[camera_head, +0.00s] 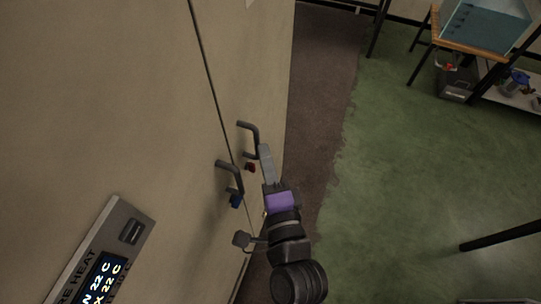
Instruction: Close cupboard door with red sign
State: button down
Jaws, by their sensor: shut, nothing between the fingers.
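The cupboard has two tall beige doors, a near door (130,90) on the left and a far door (255,60) on the right, with a narrow dark seam between them. A dark handle (249,135) sits on the far door with a small red tag (250,167) below it. Another dark handle (230,172) sits on the near door with a blue tag (236,201) below it. My gripper (265,150) is shut and empty, with its fingers close beside the far door's handle. I cannot tell whether they touch it.
A display panel (110,255) is on the near door at lower left. Brown and green floor (420,170) lies open to the right. A wooden-topped table (470,45) with a glass tank, a bin (455,80) and a low shelf (515,95) stand at upper right.

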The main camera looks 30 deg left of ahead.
jog(key=shift+s+a+g+y, duration=0.15)
jog(key=shift+s+a, duration=0.2)
jog(key=shift+a, duration=0.2)
jog(key=shift+s+a+g+y, duration=0.15)
jog(key=shift+s+a, duration=0.15)
jog(key=shift+a, duration=0.25)
jog(key=w+d+b+v, duration=0.1)
jog(key=b+v, duration=0.2)
jog(key=v, duration=0.5)
jog(key=shift+d+b, duration=0.35)
jog(key=shift+b, duration=0.05)
